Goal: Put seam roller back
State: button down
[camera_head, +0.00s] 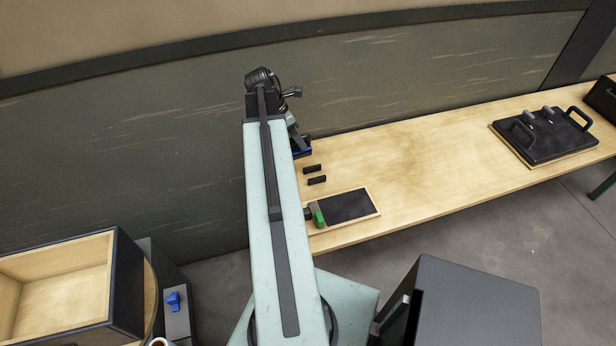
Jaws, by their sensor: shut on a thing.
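My gripper (295,139) is at the end of my arm, partly hidden behind the pale green arm link. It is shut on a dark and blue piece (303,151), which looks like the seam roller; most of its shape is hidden. It is close to the wall side of the wooden bench, above or near two small black blocks (313,169). I cannot tell its height over the bench. A green tool with a dark end (319,215) lies on the left part of a wood-framed tray with a dark mat (378,207).
The bench (420,155) is clear between the tray and a black plate with handles (545,135) at right. A wooden-lined open box (118,290) stands at lower left, beside a small blue item (173,301). A dark cabinet (470,305) stands at lower right.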

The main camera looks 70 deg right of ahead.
aim_at(311, 154)
jog(key=s+d+f+g+y+b, duration=0.1)
jog(key=s+d+y+b, duration=0.15)
jog(key=s, duration=0.25)
jog(key=shift+m+h, duration=0.4)
jog(key=shift+h, duration=0.15)
notch_tip(311, 154, down, 10)
jog(key=b, duration=0.9)
jog(key=shift+w+d+f, duration=0.1)
jog(key=shift+d+f, duration=0.05)
jog(key=c, duration=1.3)
grip_release()
jog(key=shift+r, duration=0.35)
jog(key=p+v, duration=1)
jog(key=v, duration=0.2)
jog(key=shift+p, duration=0.4)
jog(key=shift+f, duration=0.1)
